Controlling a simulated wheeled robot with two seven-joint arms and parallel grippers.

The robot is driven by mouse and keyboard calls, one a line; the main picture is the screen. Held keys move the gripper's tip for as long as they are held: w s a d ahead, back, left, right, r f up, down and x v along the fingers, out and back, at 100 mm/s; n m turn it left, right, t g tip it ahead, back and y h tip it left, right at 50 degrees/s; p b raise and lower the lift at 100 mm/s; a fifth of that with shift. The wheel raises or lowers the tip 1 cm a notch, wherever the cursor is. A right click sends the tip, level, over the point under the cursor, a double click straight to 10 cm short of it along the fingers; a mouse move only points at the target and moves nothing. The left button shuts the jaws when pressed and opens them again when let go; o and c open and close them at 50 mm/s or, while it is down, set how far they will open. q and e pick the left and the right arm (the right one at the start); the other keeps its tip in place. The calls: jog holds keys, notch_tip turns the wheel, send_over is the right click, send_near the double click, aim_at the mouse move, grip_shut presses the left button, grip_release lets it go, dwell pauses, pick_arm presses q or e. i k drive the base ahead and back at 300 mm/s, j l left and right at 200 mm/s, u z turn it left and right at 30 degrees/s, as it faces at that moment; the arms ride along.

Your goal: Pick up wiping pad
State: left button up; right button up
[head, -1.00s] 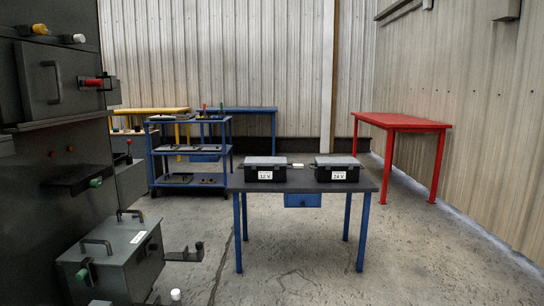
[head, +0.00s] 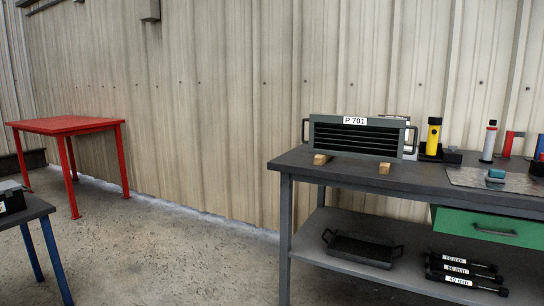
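A small teal and grey block (head: 496,175), which looks like the wiping pad, lies on a flat grey sheet (head: 462,180) on the dark workbench (head: 300,160) at the right. It is small in the view, so its details are unclear. Neither of my grippers shows in the head view.
A louvred unit marked P 701 (head: 358,135) stands on wooden blocks on the bench. A yellow cylinder (head: 433,136) and a white bottle (head: 489,141) stand behind the sheet. A red table (head: 68,125) is far left. The floor (head: 190,250) between is clear.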

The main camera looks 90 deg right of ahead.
aim_at(495, 175)
jog(key=z, duration=4.15)
